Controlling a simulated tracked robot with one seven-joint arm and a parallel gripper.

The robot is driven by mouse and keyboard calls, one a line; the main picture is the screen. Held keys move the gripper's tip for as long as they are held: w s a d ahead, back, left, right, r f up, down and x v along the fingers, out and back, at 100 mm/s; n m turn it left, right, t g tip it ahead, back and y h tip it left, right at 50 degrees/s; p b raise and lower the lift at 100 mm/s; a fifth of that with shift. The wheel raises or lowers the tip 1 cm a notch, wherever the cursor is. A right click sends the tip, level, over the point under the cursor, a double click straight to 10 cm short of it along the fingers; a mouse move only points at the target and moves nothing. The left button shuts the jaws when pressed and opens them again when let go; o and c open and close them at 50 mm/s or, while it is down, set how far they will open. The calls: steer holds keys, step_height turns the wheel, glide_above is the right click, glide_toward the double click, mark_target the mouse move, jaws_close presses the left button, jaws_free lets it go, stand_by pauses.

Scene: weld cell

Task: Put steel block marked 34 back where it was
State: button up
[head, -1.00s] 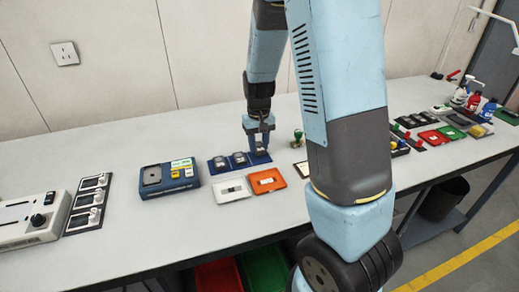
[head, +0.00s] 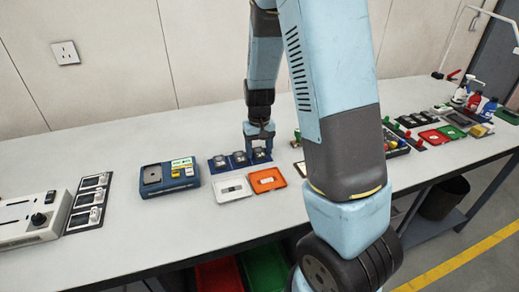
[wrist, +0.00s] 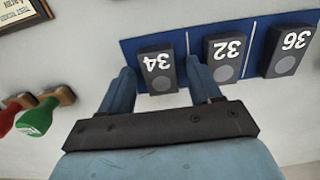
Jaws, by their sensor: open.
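The steel block marked 34 (wrist: 158,70) is a dark block with a pale round spot. It sits at the end of the blue holder (wrist: 133,48), in line with the blocks marked 32 (wrist: 223,58) and 36 (wrist: 288,53). My gripper (wrist: 163,86) is open, with one finger on each side of block 34. The finger between 34 and 32 is close to both; I cannot tell if it touches either. In the head view my gripper (head: 259,148) is over the right end of the blue holder (head: 219,170), partly covering block 34 (head: 260,155).
A white tray (head: 219,197) and an orange tray (head: 283,183) lie just in front of the holder. A blue device (head: 150,191) stands to its left. A green-handled stamp (wrist: 37,118) and a red one (wrist: 8,120) are near my gripper.

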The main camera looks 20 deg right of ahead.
mark_target(259, 152)
steer(key=shift+r, duration=0.1)
step_height(259, 152, up, 12)
steer(key=f, duration=0.1)
steer(key=s+r+t, duration=0.2)
steer(key=s+r, duration=0.6)
steer(key=s, duration=0.3)
steer(key=s+r+t, duration=0.3)
steer(key=s+r, duration=0.6)
steer(key=s, duration=0.3)
steer(key=shift+t, duration=0.3)
